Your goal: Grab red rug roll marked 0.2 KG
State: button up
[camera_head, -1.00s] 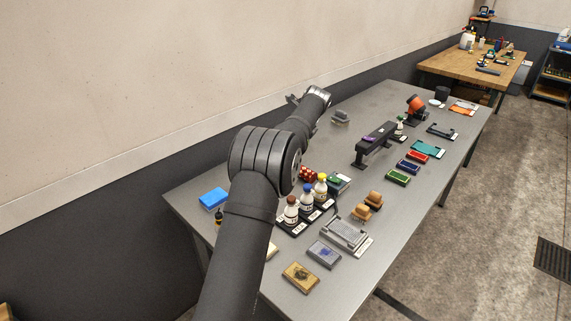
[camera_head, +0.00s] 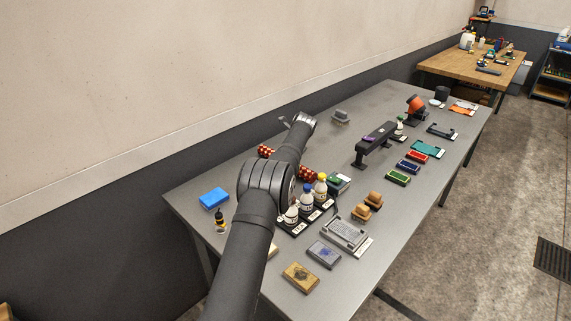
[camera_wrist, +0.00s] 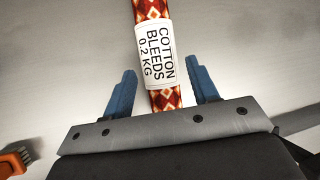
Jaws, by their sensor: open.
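The red and cream patterned rug roll (camera_wrist: 150,12) runs upright through the middle of the wrist view. Its white label (camera_wrist: 156,56) reads COTTON BLEEDS 0.2 KG. My gripper (camera_wrist: 163,73) is open, with one blue finger on each side of the roll and a gap on both sides. In the head view, red patterned pieces show left of my arm (camera_head: 265,151) and right of it (camera_head: 307,174). They look like two ends of one roll, its middle hidden by my arm. The fingers are hard to make out there.
Labelled bottles (camera_head: 306,199) stand close right of my arm, near the roll's right end. A blue block (camera_head: 213,199) lies left of my arm. A grey brush-like object (camera_head: 341,117) lies beyond the wrist. An orange-handled brush (camera_wrist: 14,162) shows at lower left in the wrist view.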

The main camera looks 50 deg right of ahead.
jog(key=shift+x, duration=2.4)
jog(key=shift+a, duration=0.2)
jog(key=c, duration=0.9)
